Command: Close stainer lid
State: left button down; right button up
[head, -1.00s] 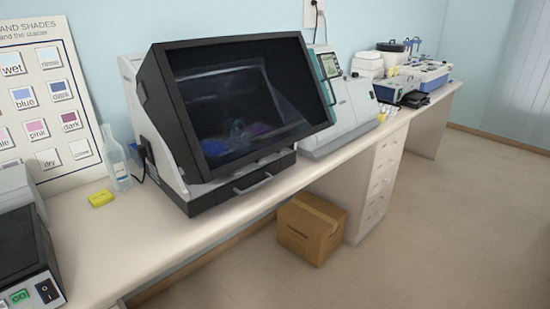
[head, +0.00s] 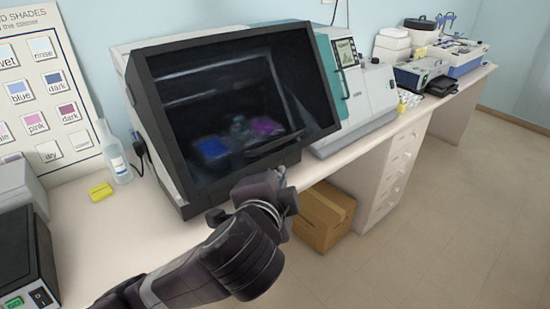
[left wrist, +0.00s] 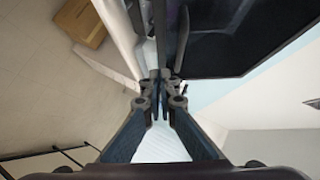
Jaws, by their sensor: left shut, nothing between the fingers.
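The stainer (head: 128,62) stands on the bench, a light box with a black-framed front. Its dark see-through lid (head: 200,95) leans at a slant, with a dark handle bar (head: 275,150) near its lower edge. Blue and purple patches show through it. My left gripper (head: 281,176) is in front of the lower right part of the lid and hides some of the stainer's base. In the left wrist view its fingers (left wrist: 162,76) are together and empty, with the dark lid (left wrist: 235,35) close by on the right. I cannot tell whether they touch it. My right gripper is not in view.
A teal and white machine (head: 362,95) stands close to the stainer's right. A clear bottle (head: 116,160) and a yellow block (head: 100,191) are on the left. A cardboard box (head: 325,213) is on the floor below the bench. The floor at right is clear.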

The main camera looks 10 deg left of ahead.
pick_arm(q)
jog(key=p+x, duration=0.1)
jog(key=x, duration=0.3)
jog(key=a+p+x, duration=0.1)
jog(key=x, duration=0.3)
jog(key=a+p+x, duration=0.1)
jog(key=x, duration=0.3)
jog(key=shift+s+f, duration=0.15)
jog(key=shift+f, duration=0.2)
jog(key=shift+a+f, duration=0.2)
jog(key=shift+a, duration=0.15)
jog(key=shift+w, duration=0.2)
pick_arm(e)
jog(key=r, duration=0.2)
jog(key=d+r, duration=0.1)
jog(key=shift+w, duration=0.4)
pick_arm(q)
jog(key=shift+d, duration=0.1)
jog(key=shift+f, duration=0.15)
